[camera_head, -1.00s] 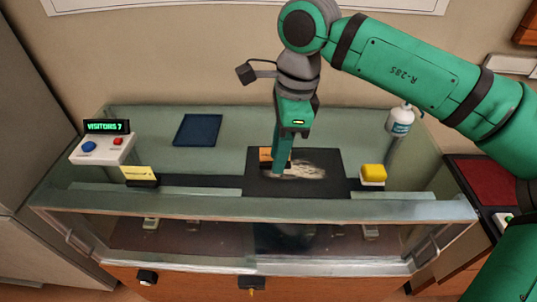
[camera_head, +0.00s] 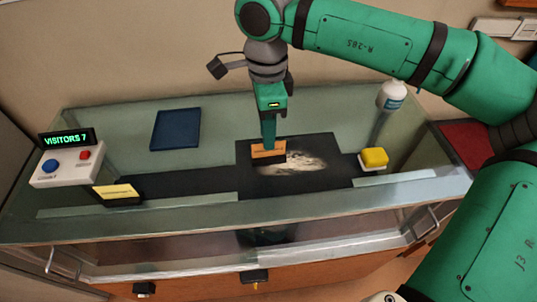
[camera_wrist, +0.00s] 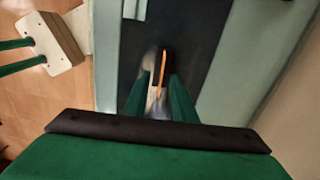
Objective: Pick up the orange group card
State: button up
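The orange group card (camera_head: 268,154) is a small upright card on the dark panel of the glass display case. In the wrist view the orange card (camera_wrist: 163,68) shows nearly edge-on, between the two green fingertips. My gripper (camera_head: 268,140) points down at the card's top edge, and a green finger overlaps that edge in the head view. In the wrist view my gripper (camera_wrist: 161,84) is open, with a gap between its fingers. I cannot tell whether either finger touches the card.
On the case are a yellow card (camera_head: 117,192), a button box (camera_head: 66,166) with a VISITORS 7 display (camera_head: 67,139), a blue pad (camera_head: 175,129), a yellow block (camera_head: 375,157) and a white bottle (camera_head: 391,95). A pale patch (camera_head: 295,163) lies right of the orange card.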

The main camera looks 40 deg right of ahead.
aim_at(269, 156)
jog(key=shift+d+f, duration=0.15)
jog(key=shift+f, duration=1.3)
jog(key=shift+d+f, duration=0.1)
jog(key=shift+f, duration=1.35)
grip_shut()
